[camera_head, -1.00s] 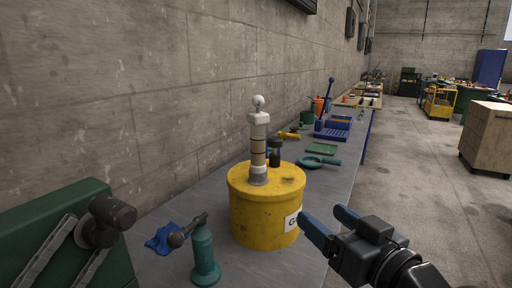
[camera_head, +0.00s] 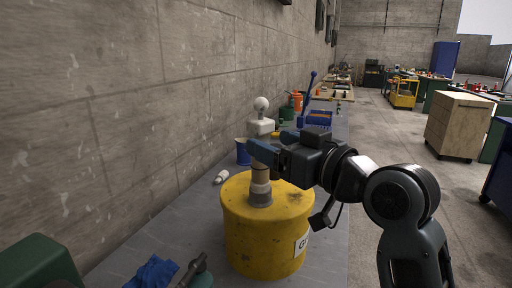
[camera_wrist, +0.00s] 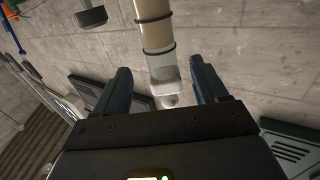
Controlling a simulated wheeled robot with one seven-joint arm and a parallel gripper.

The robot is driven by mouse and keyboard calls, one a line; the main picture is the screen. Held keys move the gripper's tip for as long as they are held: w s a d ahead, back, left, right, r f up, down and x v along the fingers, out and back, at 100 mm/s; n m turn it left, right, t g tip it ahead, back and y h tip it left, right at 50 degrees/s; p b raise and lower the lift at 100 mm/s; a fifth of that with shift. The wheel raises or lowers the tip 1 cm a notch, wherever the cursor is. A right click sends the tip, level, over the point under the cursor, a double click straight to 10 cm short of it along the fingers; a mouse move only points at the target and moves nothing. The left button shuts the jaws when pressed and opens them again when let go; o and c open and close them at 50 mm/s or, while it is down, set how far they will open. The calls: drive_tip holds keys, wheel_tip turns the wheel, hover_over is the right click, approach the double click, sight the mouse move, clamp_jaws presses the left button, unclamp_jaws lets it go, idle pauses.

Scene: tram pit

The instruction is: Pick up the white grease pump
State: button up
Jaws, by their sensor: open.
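The white grease pump (camera_head: 261,127) stands upright on top of a yellow bucket (camera_head: 262,232), with a white ball knob on top and a grey collar at its foot. My gripper (camera_head: 262,152) is open at the pump's upper body and hides part of it in the head view. In the wrist view the pump (camera_wrist: 156,36), with its tan barrel and dark bands, runs between the two spread fingers (camera_wrist: 160,68). I cannot tell whether either finger touches it.
A blue cloth (camera_head: 151,272) and a green machine (camera_head: 40,264) are at the near left of the grey bench. A small white bottle (camera_head: 221,177) lies behind the bucket. The concrete wall (camera_head: 130,110) runs close along the left.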

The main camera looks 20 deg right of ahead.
sight(267, 113)
drive_tip(key=x, duration=0.1)
drive_tip(key=p+x, duration=0.1)
drive_tip(key=x, duration=0.3)
drive_tip(key=shift+w+a+r, duration=0.1)
drive_tip(key=shift+a+r, duration=0.1)
drive_tip(key=shift+r, duration=0.2)
drive_tip(key=shift+w+a, duration=0.1)
drive_tip(key=shift+w, duration=0.2)
drive_tip(key=shift+c, duration=0.2)
drive_tip(key=c, duration=1.3)
drive_tip(key=shift+r, duration=0.45)
drive_tip(key=r, duration=0.3)
drive_tip(key=shift+s+d+r, duration=0.1)
drive_tip(key=shift+d+r, duration=0.1)
drive_tip(key=shift+r, duration=0.05)
drive_tip(key=s+d+r, duration=0.2)
drive_tip(key=d, duration=0.1)
drive_tip(key=s+d+r, duration=0.2)
drive_tip(key=d, duration=0.1)
drive_tip(key=s+d+r+b, duration=0.1)
drive_tip(key=s+d+r, duration=0.1)
drive_tip(key=d, duration=0.1)
drive_tip(key=shift+d+r, duration=0.2)
drive_tip(key=shift+d, duration=0.15)
